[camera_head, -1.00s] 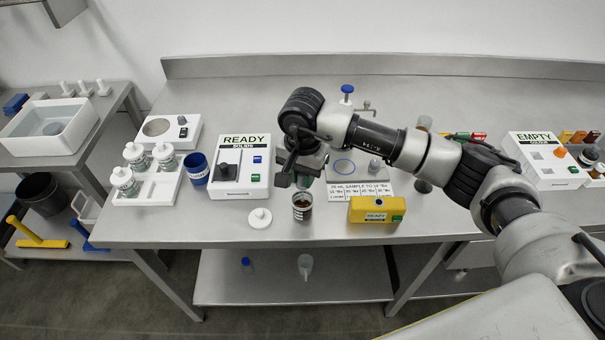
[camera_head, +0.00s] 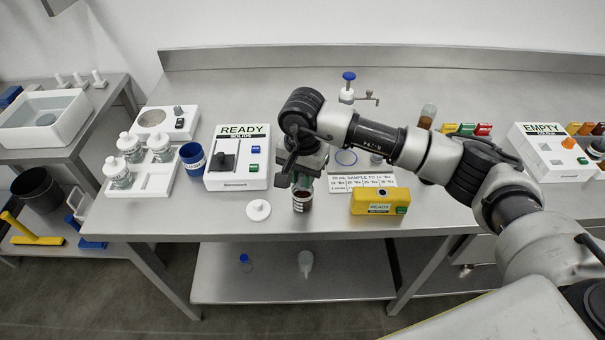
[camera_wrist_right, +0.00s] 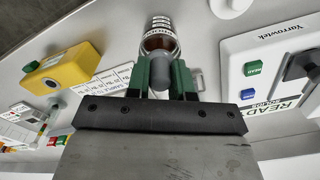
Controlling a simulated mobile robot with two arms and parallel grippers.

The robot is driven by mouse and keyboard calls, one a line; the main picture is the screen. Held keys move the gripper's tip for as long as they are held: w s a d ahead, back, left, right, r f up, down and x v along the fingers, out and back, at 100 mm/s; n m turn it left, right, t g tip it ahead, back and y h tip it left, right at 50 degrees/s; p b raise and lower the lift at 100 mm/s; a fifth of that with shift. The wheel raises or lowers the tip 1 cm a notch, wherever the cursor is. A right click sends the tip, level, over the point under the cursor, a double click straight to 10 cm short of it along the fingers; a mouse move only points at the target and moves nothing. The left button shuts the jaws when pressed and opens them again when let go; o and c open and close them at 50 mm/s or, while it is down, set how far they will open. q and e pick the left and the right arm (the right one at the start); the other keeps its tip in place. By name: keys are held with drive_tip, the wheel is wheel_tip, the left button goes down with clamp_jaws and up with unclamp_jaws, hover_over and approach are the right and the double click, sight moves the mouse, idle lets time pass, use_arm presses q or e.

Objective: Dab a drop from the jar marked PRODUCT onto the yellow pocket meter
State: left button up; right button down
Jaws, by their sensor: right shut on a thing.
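The open brown jar (camera_head: 302,205) with a pale label stands near the table's front edge. The label is too small to read in the head view. My right gripper (camera_head: 303,183) is directly above the jar. In the right wrist view its green fingers (camera_wrist_right: 161,78) are shut on a small grey rod-like thing (camera_wrist_right: 160,78), pointing at the jar (camera_wrist_right: 158,42). Whether its tip is inside the jar is hidden. The yellow pocket meter (camera_head: 366,202), with a READY display, lies right of the jar; it also shows in the wrist view (camera_wrist_right: 62,73). My left gripper is out of view.
A white lid (camera_head: 258,210) lies left of the jar. The white READY solids instrument (camera_head: 226,178) stands behind it. A printed sample card (camera_head: 345,184) lies behind the meter. White-lidded jars in a tray (camera_head: 150,183) and a blue cup (camera_head: 193,161) are further left.

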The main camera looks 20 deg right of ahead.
idle(0.6)
drive_tip(key=shift+r+p, duration=1.45)
drive_tip(key=shift+r, duration=2.2)
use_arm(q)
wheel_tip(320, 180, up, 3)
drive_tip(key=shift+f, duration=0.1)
